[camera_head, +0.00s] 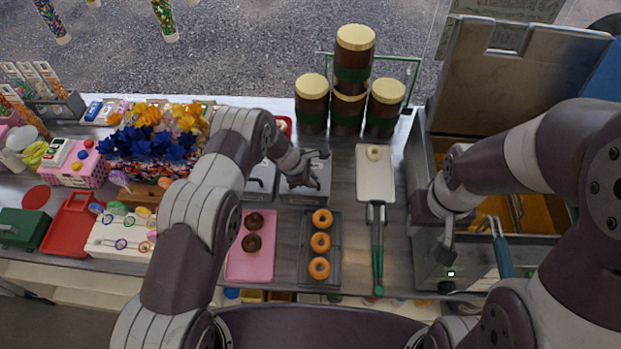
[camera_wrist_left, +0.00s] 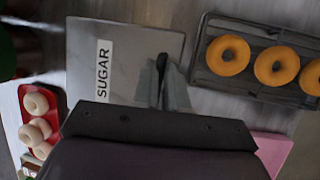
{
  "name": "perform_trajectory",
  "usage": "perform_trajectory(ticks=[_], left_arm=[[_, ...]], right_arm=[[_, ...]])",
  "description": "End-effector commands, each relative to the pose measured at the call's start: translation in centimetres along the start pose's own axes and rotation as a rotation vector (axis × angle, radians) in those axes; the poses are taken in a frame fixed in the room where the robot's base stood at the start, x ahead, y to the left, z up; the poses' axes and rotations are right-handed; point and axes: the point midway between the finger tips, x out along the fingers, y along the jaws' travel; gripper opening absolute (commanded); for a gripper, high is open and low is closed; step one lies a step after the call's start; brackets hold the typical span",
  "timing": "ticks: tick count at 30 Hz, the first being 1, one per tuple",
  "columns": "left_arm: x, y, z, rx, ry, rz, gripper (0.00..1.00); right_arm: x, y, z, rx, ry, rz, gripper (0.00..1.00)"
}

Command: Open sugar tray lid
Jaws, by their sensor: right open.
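The sugar tray (camera_head: 292,195) is a grey metal box with a flat lid, on the counter just below my left gripper. In the left wrist view its lid (camera_wrist_left: 88,50) carries a white SUGAR label and lies flat over the tray. My left gripper (camera_head: 312,168) points down at the lid. In the left wrist view its fingers (camera_wrist_left: 163,75) are close together with the dark lid handle (camera_wrist_left: 163,60) between their tips; most of the handle is hidden. My right gripper (camera_head: 447,235) is open at the near left edge of the fryer.
A similar lidded tray (camera_head: 260,182) stands directly left. A white board (camera_head: 375,185) with a donut is right. Stacked jars (camera_head: 348,98) stand behind. The fryer (camera_head: 422,150) fills the right side.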

Motion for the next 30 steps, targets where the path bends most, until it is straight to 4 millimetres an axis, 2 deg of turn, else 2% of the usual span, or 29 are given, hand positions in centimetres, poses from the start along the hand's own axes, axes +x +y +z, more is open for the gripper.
perform_trajectory(ticks=[8,13,30], left_arm=[[-0.1,0.2,0.1,0.001,0.0,0.001,0.0],[-0.9,0.9,0.4,0.002,-0.001,0.003,0.0],[-5.0,6.5,2.1,0.003,0.002,0.012,0.0]], right_arm=[[0.2,0.0,0.0,0.0,0.0,0.0,0.43],[0.9,0.0,0.1,0.0,0.0,0.0,0.43],[4.6,0.0,0.6,0.0,0.0,0.0,0.43]])
